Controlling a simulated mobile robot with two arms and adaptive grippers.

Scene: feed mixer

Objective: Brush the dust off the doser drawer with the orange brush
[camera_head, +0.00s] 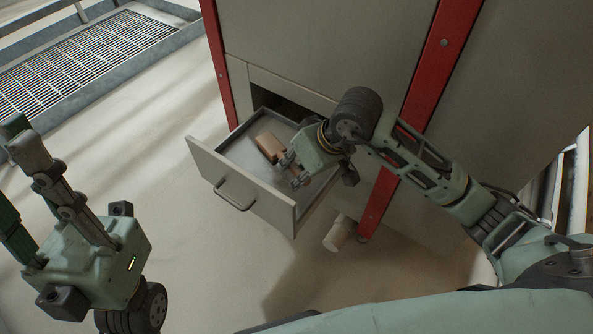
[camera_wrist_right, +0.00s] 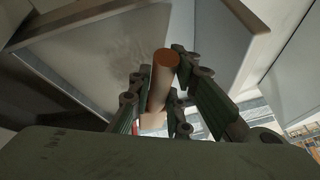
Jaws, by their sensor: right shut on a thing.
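The doser drawer (camera_head: 243,188) is pulled out of the grey machine, with its handle facing front left. My right gripper (camera_head: 292,171) reaches into the drawer from the right and is shut on the brush. The brush's tan block-shaped part (camera_head: 269,146) shows inside the drawer, beyond the fingers. In the right wrist view the orange-brown round handle (camera_wrist_right: 163,82) stands between the fingers. Dark smudges like dust (camera_wrist_right: 118,62) mark the drawer's pale surface there. Contact between bristles and drawer floor is hidden. My left gripper (camera_head: 12,165) is at the far left, empty, its fingers apart and partly cut off.
The grey machine (camera_head: 320,40) with red posts (camera_head: 432,62) rises behind the drawer. A pale cylinder (camera_head: 339,234) lies low beside the right-hand post. A metal grating (camera_head: 85,60) in a frame is at upper left. The floor left of the drawer is clear.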

